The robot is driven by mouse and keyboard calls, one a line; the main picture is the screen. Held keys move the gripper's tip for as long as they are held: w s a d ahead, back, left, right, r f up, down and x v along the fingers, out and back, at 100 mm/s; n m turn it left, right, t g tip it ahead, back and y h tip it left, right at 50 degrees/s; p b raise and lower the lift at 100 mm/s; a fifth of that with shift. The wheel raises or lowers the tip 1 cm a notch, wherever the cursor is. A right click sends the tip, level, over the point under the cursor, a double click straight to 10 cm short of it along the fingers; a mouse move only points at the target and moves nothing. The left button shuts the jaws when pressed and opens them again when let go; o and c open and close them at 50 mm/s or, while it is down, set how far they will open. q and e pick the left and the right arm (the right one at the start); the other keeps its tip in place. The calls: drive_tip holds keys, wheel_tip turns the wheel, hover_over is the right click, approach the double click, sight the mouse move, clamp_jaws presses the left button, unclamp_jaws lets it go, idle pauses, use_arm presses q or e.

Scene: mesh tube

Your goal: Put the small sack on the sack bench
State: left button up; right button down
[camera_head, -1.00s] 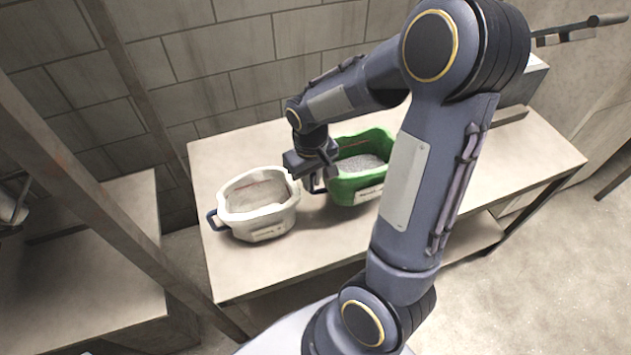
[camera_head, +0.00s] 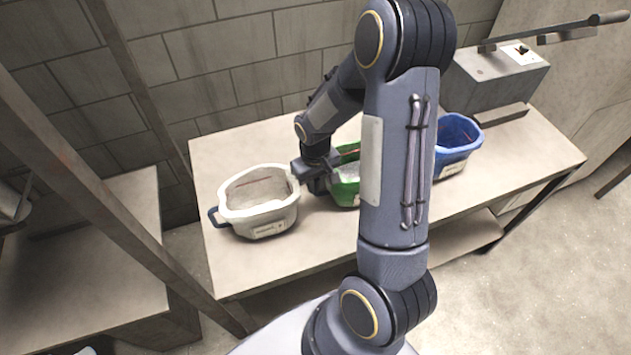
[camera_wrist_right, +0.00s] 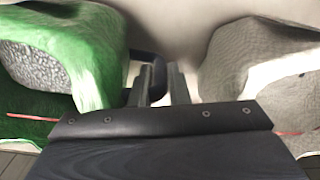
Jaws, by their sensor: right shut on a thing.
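No thing shows plainly as a separate small sack. A green tub-like container (camera_head: 345,190) with grey filling stands on the long light bench (camera_head: 235,147), partly hidden by my right arm. A white one (camera_head: 262,220) with pale filling and a dark blue handle stands to its left. My right gripper (camera_head: 311,184) is low between the two, pointing down. In the right wrist view its fingers (camera_wrist_right: 165,85) are close together at a dark handle (camera_wrist_right: 147,65) beside the green container (camera_wrist_right: 98,60); the exact contact is partly hidden. My left gripper is not in view.
A blue container (camera_head: 456,147) stands further right on the bench, near a grey machine box (camera_head: 500,72). A lower bench (camera_head: 80,260) is at the left behind a slanting metal post (camera_head: 75,195). The long bench's front left is clear.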

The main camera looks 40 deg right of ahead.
drive_tip(key=c, duration=1.4)
unclamp_jaws()
wheel_tip(320, 180, up, 12)
drive_tip(key=shift+a+f, duration=0.1)
drive_tip(key=s+a+r+t+y, duration=0.1)
drive_tip(key=s+a+r, duration=0.1)
drive_tip(key=s+a, duration=0.2)
drive_tip(key=s+a+r+t+y, duration=0.1)
drive_tip(key=s+a+r+t, duration=0.1)
drive_tip(key=s, duration=0.4)
drive_tip(key=s+a+r+t+y, duration=0.2)
drive_tip(key=s+a+r, duration=0.2)
drive_tip(key=s+a, duration=0.1)
drive_tip(key=shift+s+a+r, duration=0.1)
drive_tip(key=shift+s+a, duration=0.2)
drive_tip(key=shift+a, duration=0.25)
